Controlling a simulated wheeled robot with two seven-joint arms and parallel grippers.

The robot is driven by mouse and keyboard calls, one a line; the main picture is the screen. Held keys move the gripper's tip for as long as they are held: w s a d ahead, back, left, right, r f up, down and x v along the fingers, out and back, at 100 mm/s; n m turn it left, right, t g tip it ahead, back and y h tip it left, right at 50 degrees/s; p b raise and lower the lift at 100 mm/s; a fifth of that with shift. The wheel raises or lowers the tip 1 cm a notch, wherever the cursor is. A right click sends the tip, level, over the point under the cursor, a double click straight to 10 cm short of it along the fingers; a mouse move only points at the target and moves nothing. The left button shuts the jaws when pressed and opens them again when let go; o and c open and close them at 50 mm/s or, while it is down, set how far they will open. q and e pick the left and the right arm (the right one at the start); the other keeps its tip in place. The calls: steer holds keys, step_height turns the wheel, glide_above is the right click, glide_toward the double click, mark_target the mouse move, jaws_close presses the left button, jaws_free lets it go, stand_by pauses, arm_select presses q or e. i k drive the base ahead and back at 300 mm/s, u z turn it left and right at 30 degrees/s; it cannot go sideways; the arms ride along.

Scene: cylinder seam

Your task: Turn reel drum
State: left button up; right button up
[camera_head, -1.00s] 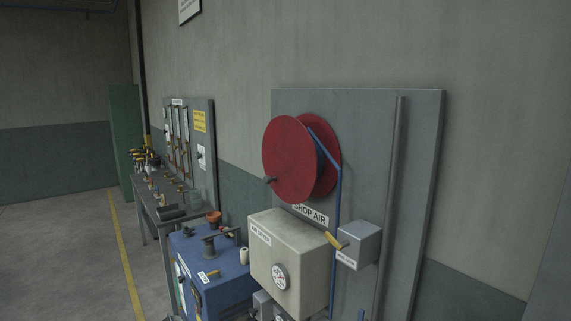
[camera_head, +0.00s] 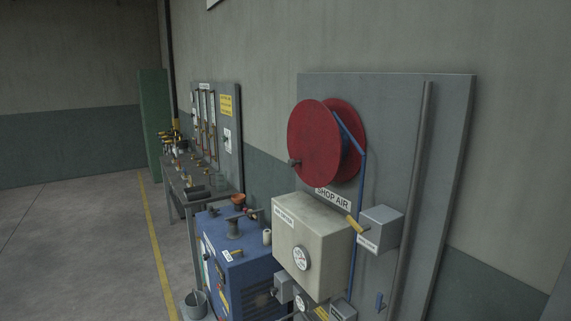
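The reel drum (camera_head: 314,143) is a red double-disc reel mounted on a grey wall panel (camera_head: 415,110), right of the middle in the head view. A small dark crank knob (camera_head: 294,162) sticks out at the lower left of its front disc. A blue hose (camera_head: 358,215) runs from the drum down the panel. Neither of my grippers shows in the head view.
Below the drum are a beige box with a gauge (camera_head: 312,235), a grey box with a yellow lever (camera_head: 381,229) and a blue machine (camera_head: 240,270). A workbench (camera_head: 190,185) with tools stands further left. A bucket (camera_head: 194,303) is on the floor. Floor at left is clear.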

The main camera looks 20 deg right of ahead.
mark_target(305, 145)
steer(key=u, duration=0.55)
steer(key=k, duration=1.25)
steer(key=u, duration=0.75)
steer(key=i, duration=3.75)
steer(key=z, duration=1.75)
steer(key=i, duration=1.05)
steer(key=z, duration=0.95)
